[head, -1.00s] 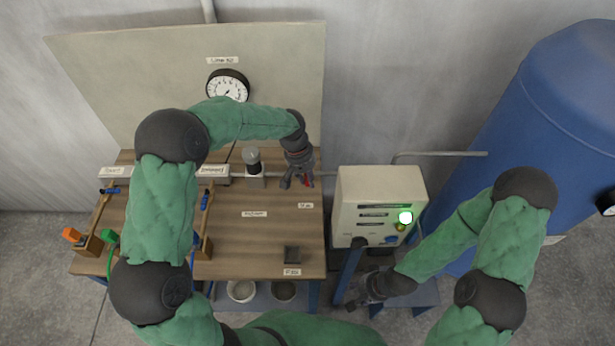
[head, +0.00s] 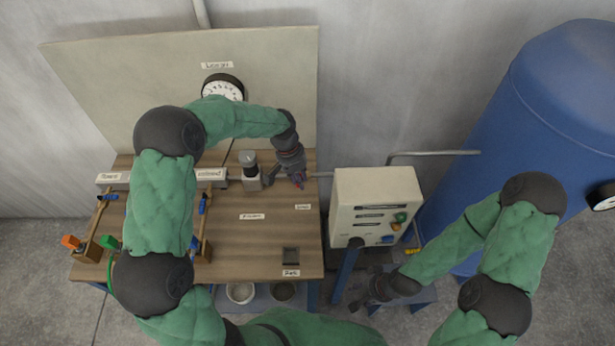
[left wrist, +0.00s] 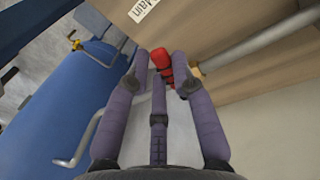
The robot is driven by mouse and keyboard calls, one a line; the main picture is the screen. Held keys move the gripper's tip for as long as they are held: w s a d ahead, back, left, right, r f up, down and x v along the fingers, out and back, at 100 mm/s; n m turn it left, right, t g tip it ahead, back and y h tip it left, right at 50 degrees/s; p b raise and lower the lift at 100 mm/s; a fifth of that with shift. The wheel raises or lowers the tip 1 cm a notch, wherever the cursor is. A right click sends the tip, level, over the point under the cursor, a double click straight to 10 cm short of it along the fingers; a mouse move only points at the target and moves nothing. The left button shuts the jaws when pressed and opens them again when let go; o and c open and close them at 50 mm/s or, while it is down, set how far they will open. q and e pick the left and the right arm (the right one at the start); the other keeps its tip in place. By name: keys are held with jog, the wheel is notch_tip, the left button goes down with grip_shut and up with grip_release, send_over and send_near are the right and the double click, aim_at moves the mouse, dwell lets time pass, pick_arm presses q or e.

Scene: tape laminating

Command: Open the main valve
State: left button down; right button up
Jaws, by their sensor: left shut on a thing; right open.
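The main valve's red handle (left wrist: 160,60) shows between the fingers of my left gripper (left wrist: 163,72) in the left wrist view. The fingers are shut on it. In the head view a bit of the red handle (head: 300,183) shows at the fingertips of my left gripper (head: 287,182), at the bench's back right. The fingers hide most of the valve body. A grey pipe (left wrist: 260,42) runs beside the handle, and a "Main" label (left wrist: 143,9) lies near it. My right gripper (head: 366,302) is open and empty, low in front of the control box.
A cream control box (head: 350,208) with buttons stands right of the wooden bench (head: 265,232). A blue tank (head: 545,110) is at the right. A round gauge (head: 224,87) is on the back panel. A grey-capped fitting (head: 249,165) stands just left of my left gripper.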

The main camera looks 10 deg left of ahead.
pick_arm(q)
jog(key=w+a+m+g+y+p, duration=0.1)
jog(key=w+a+m+g+p, duration=0.1)
jog(key=m, duration=1.2)
jog(key=shift+w+a+m+y+p, duration=0.3)
jog(key=shift+w+a+p, duration=0.3)
jog(key=shift+w+a, duration=0.8)
jog(key=shift+s+a+r, duration=0.15)
jog(key=shift+s+a, duration=0.1)
jog(key=c, duration=1)
grip_release()
jog(key=r, duration=0.4)
jog(key=w+r, duration=0.1)
jog(key=r, duration=0.2)
jog(key=w+r, duration=0.1)
jog(key=r, duration=0.3)
jog(key=shift+w+a+r, duration=0.1)
jog(key=shift+a+r, duration=0.15)
jog(key=shift+r, duration=0.05)
